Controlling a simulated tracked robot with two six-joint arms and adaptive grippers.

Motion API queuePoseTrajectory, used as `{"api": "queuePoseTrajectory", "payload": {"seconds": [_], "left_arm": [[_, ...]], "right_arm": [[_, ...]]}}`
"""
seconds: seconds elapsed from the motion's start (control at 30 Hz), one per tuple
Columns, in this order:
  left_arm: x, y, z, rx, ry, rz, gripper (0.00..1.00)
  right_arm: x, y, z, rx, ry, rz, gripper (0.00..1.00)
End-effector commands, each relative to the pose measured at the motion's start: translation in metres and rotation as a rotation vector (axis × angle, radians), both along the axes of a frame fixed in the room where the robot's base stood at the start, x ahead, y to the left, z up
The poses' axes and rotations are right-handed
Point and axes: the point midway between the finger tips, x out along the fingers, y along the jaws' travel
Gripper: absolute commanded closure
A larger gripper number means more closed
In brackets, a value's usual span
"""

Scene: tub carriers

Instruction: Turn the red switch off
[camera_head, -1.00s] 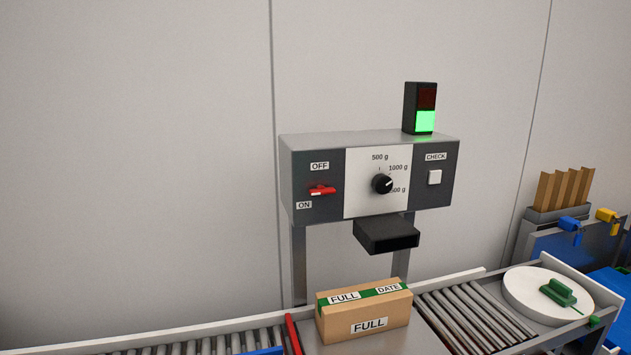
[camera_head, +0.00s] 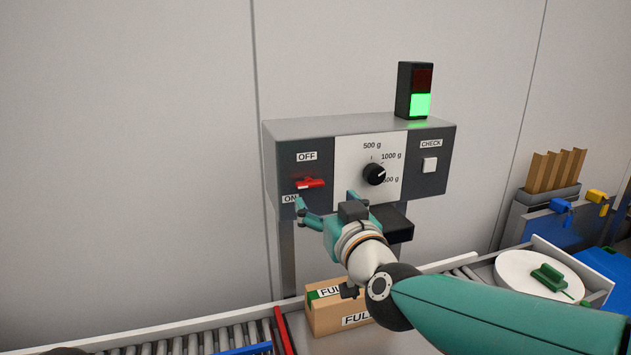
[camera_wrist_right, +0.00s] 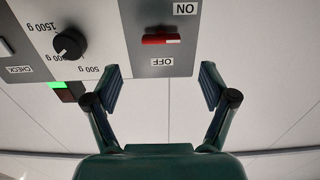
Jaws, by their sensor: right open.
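The red switch (camera_head: 310,183) sits on the dark left panel of the grey control box, between the OFF label (camera_head: 307,156) above and the ON label (camera_head: 290,198) below. Its lever looks roughly level, with a pale end at the left. My right gripper (camera_head: 327,202) is open and empty in front of the panel, a little below the switch. In the right wrist view, which is upside down, the switch (camera_wrist_right: 161,39) lies beyond the gap between the open fingers (camera_wrist_right: 160,78), apart from both. My left gripper is not in view.
The box also carries a black dial (camera_head: 374,174), a white CHECK button (camera_head: 430,165) and a lamp lit green (camera_head: 420,104). A white turntable (camera_head: 520,270) is at the right.

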Motion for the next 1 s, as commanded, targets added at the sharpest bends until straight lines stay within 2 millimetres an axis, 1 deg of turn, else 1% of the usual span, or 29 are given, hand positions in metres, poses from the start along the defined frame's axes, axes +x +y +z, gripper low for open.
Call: {"api": "queuePoseTrajectory", "payload": {"seconds": [0.03,0.2,0.3,0.4,0.6,0.83,0.87,1.0], "left_arm": [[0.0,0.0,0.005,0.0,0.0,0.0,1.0],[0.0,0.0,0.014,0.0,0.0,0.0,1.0],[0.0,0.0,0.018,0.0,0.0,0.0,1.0],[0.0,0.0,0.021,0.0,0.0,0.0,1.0],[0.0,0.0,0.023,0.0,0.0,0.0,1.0],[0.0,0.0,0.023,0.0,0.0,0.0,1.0],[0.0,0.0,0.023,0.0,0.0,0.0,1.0],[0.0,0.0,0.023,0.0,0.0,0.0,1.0]], "right_arm": [[0.012,0.005,0.001,-0.001,0.003,0.0,0.17],[0.045,0.016,0.001,-0.001,0.003,0.002,0.17],[0.06,0.021,0.001,0.0,0.002,0.002,0.17],[0.07,0.024,0.001,-0.001,0.002,0.003,0.17],[0.079,0.028,0.0,0.0,0.001,0.003,0.17],[0.08,0.028,0.0,0.0,0.001,0.003,0.17],[0.08,0.028,0.0,0.0,0.001,0.003,0.2],[0.08,0.028,0.0,0.0,0.001,0.003,0.43]]}}
